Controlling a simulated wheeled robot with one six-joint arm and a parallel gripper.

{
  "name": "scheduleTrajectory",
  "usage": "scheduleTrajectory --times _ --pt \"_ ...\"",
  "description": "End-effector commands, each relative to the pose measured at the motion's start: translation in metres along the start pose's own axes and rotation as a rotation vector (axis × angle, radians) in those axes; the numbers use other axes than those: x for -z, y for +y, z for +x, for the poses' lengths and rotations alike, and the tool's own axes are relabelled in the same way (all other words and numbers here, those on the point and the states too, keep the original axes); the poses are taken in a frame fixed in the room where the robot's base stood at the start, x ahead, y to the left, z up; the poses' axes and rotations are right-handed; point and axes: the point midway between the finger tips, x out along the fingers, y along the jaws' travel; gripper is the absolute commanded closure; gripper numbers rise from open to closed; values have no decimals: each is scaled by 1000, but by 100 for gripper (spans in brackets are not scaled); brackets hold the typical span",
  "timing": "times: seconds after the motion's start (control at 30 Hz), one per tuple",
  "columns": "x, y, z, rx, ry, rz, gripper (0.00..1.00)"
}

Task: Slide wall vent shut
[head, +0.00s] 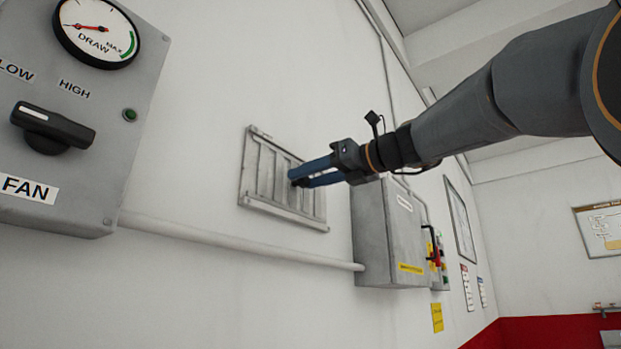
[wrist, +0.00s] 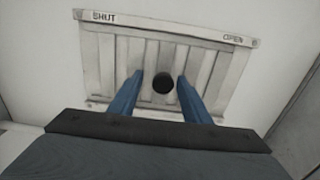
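The wall vent (head: 283,207) is a pale metal slatted panel on the white wall, left of the grey box in the head view. In the wrist view the vent (wrist: 215,82) has SHUT marked at its upper left and OPEN at its upper right. A round black knob (wrist: 163,84) sits near the middle of its slats. My gripper (wrist: 160,75) has two blue fingers, spread apart, one on each side of the knob with gaps showing. In the head view my gripper (head: 293,179) reaches the vent's right part, and the knob is mostly hidden by the fingers.
A grey fan panel (head: 95,150) with a dial and black switch stands at the left. A conduit (head: 240,245) runs below the vent to a grey electrical box (head: 385,240) close on its right. The wall above the vent is bare.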

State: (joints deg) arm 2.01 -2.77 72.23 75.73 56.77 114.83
Motion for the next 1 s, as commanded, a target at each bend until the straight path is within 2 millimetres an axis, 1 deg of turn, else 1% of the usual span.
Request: scheduleTrajectory --times 0.17,0.27,0.5,0.6,0.7,0.83,1.0 --pt "0 -1 -2 2 -1 0 56" --pt "1 -1 -9 3 -2 0 56" --pt "2 -2 -48 5 -1 -1 56" --pt "2 -2 -62 4 -1 -1 56" --pt "1 -1 -72 2 -1 0 56" --pt "1 0 -77 0 0 1 56" --pt "0 0 -78 -1 0 1 56"
